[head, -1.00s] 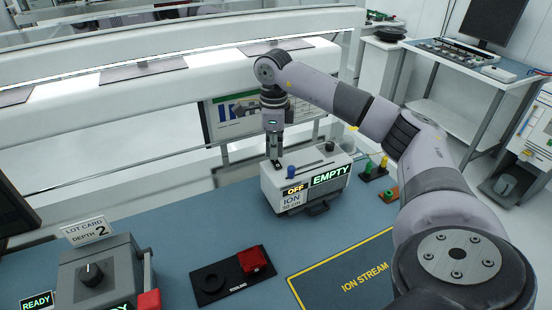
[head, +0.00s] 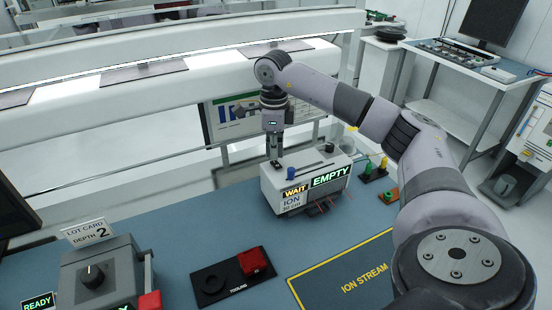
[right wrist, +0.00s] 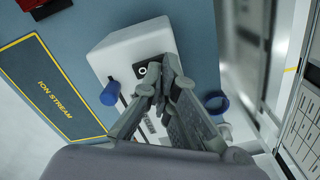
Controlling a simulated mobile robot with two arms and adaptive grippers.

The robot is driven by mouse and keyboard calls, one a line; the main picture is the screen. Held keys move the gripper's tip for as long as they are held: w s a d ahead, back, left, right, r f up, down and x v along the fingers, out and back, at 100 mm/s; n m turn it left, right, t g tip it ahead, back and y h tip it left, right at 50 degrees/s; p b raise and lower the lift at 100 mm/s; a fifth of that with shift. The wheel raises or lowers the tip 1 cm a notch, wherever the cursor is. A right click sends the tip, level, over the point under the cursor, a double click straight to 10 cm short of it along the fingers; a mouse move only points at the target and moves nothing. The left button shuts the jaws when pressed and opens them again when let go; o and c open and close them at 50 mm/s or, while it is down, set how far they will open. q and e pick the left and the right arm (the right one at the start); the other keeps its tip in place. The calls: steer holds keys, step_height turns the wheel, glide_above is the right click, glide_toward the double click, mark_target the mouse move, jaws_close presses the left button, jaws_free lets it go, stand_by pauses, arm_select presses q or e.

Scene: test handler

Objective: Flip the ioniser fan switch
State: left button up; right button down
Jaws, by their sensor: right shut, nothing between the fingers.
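The ioniser fan unit (head: 268,190) is a white box on the blue bench, its front panel reading WAIT, EMPTY and ION. My right gripper (head: 275,163) points down at the back left of its top; its closed fingertips also show in the right wrist view (right wrist: 155,82). They are at or just above the top, beside a small black-ringed fitting (right wrist: 141,70). Contact is unclear, and the fingers hide any switch lever. My left gripper is out of view.
A yellow-framed ION STREAM mat (head: 310,292) lies in front of the unit. A black tooling plate (head: 230,285) with a red block (head: 253,262) and a grey box with a dial (head: 92,276) are at left. Coloured pegs (head: 368,168) stand right of the unit.

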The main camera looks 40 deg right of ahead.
mark_target(274, 162)
steer(key=shift+r+p, duration=2.15)
steer(key=shift+r, duration=0.8)
steer(key=shift+f, duration=0.1)
